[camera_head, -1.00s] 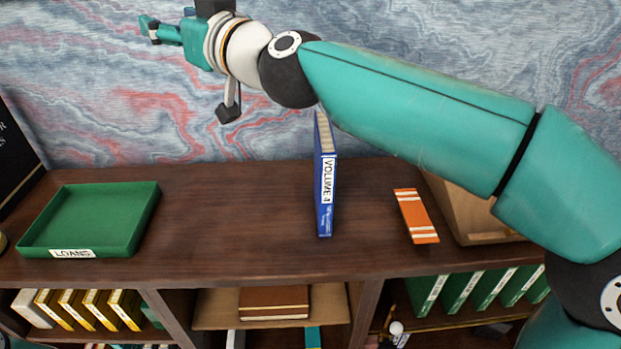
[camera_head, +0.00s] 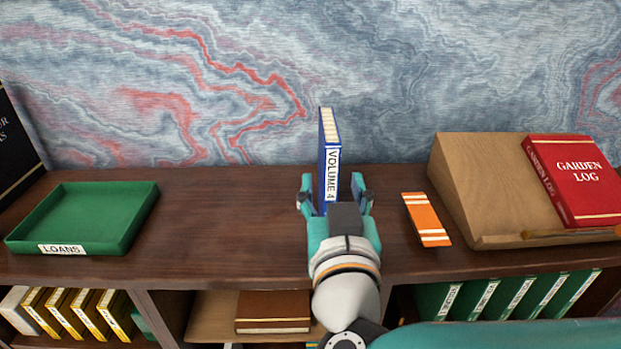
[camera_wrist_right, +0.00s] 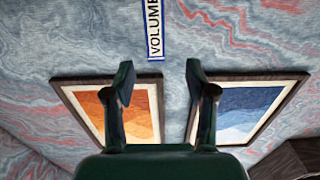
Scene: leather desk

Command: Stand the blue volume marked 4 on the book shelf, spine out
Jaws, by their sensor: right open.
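The blue volume marked 4 (camera_head: 331,165) stands upright on the dark wooden top of the shelf unit (camera_head: 220,215), its labelled spine facing me. My right gripper (camera_head: 334,192) is open, with one finger on each side of the book's lower part in the head view. I cannot tell whether either finger touches it. The gripper hides the foot of the spine. In the right wrist view the spine (camera_wrist_right: 152,30) shows at the top, between the lines of the open fingers (camera_wrist_right: 158,75). My left gripper is not in view.
A green LOANS tray (camera_head: 85,213) sits at left.

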